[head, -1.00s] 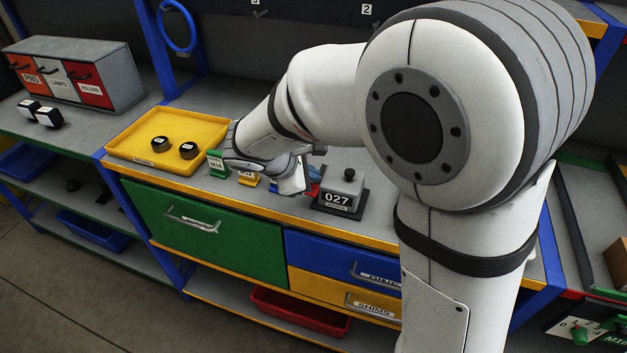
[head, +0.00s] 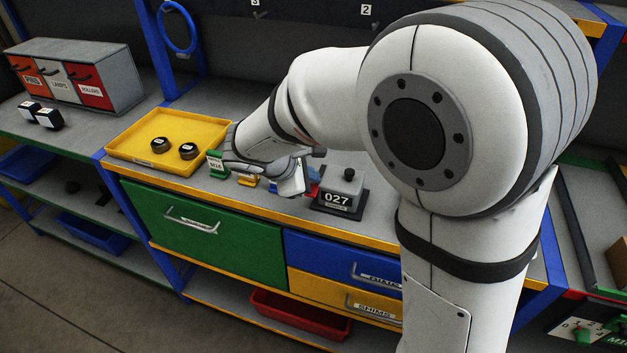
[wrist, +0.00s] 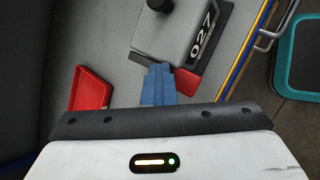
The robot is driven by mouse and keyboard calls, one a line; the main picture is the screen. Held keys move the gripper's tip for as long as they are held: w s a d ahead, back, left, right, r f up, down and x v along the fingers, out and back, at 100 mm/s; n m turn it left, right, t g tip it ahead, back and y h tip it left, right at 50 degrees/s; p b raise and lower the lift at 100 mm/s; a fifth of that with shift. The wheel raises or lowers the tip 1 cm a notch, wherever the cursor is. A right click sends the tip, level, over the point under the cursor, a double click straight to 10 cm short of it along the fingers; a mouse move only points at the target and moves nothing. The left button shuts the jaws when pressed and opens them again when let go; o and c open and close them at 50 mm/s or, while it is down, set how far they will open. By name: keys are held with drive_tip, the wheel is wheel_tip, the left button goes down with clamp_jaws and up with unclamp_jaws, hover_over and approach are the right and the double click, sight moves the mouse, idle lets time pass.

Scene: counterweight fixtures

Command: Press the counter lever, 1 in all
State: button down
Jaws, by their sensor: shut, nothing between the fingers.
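The counter (head: 343,192) is a grey box on a dark base, with a black knob on top and a display reading 027. It also shows in the wrist view (wrist: 178,30), at the top. My gripper (wrist: 158,70) is shut and empty, its blue fingers close together, pointing at the near edge of the counter's base. A red piece (wrist: 187,82) lies right beside the fingers, partly hidden by them. I cannot tell whether the fingers touch it. In the head view my gripper (head: 312,178) is just left of the counter, partly hidden by my wrist.
A red tray-like piece (wrist: 90,88) lies left of the fingers. A yellow tray (head: 122,152) with two black round parts stands to the left. A green M16 block (head: 215,164) and a yellow block (head: 247,181) sit close to my wrist. Drawers lie below the bench edge.

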sight(312, 184)
drive_tip(key=shift+s+d+f+b, duration=0.1)
drive_tip(key=shift+s+f+b, duration=0.2)
drive_tip(key=shift+f, duration=0.35)
drive_tip(key=shift+s+f+b, duration=0.15)
drive_tip(key=shift+f+b, duration=0.15)
drive_tip(key=shift+f, duration=0.35)
drive_tip(key=shift+w+r+p, duration=0.2)
drive_tip(key=shift+r+p, duration=0.25)
drive_tip(key=shift+r, duration=0.05)
drive_tip(key=shift+w+r+p, duration=0.2)
drive_tip(key=shift+r+p, duration=0.25)
drive_tip(key=shift+r, duration=0.05)
drive_tip(key=shift+r, duration=0.1)
drive_tip(key=shift+r, duration=0.2)
drive_tip(key=r+p, duration=0.2)
drive_tip(key=r, duration=0.1)
drive_tip(key=r+p, duration=0.2)
drive_tip(key=shift+w+d+r, duration=0.1)
drive_tip(key=shift+w, duration=0.15)
idle(0.4)
